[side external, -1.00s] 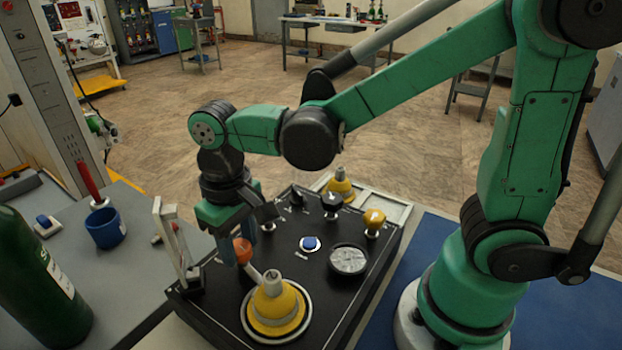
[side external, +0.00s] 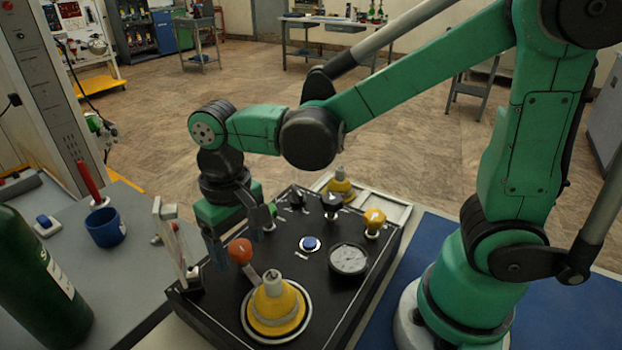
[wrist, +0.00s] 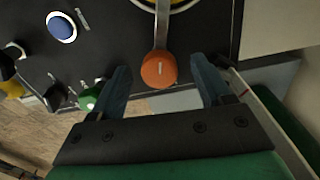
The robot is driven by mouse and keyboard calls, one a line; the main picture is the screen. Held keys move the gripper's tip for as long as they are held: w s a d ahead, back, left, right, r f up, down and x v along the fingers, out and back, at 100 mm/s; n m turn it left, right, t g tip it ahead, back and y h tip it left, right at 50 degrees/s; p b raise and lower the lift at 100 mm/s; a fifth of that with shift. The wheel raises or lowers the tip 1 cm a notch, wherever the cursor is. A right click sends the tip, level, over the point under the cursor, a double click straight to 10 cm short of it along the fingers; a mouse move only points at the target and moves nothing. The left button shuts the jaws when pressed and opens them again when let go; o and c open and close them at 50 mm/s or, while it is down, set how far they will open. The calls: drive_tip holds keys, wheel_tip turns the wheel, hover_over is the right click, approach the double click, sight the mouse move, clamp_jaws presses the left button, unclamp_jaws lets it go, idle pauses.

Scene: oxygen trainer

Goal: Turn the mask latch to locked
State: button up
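The mask latch is a lever with an orange knob (side external: 240,250), joined to the yellow mask (side external: 274,310) on the black panel. In the wrist view the orange knob (wrist: 159,70) sits between my two fingertips, with a visible gap on each side. My gripper (side external: 243,237) is open, pointing down over the knob; its fingers (wrist: 160,78) are apart and hold nothing. The lever arm runs from the knob toward the mask, whose edge shows at the top of the wrist view. No lock marking is readable.
The panel (side external: 222,316) carries a blue button (side external: 310,244), a gauge (side external: 348,259), a yellow knob (side external: 374,221) and black knobs. An upright pale bracket (side external: 170,240) stands close left of my gripper. A green cylinder (side external: 40,285) and blue cup (side external: 105,228) are farther left.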

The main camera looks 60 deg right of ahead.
sight(240, 244)
drive_tip(key=shift+r, duration=0.1)
drive_tip(key=shift+r, duration=2.75)
drive_tip(key=shift+d, duration=0.1)
drive_tip(key=s+d+f+t, duration=0.1)
drive_tip(key=d+t, duration=0.6)
drive_tip(key=d, duration=0.2)
drive_tip(key=shift+s+d+n, duration=0.15)
drive_tip(key=shift+s+n, duration=0.2)
drive_tip(key=shift+n, duration=0.05)
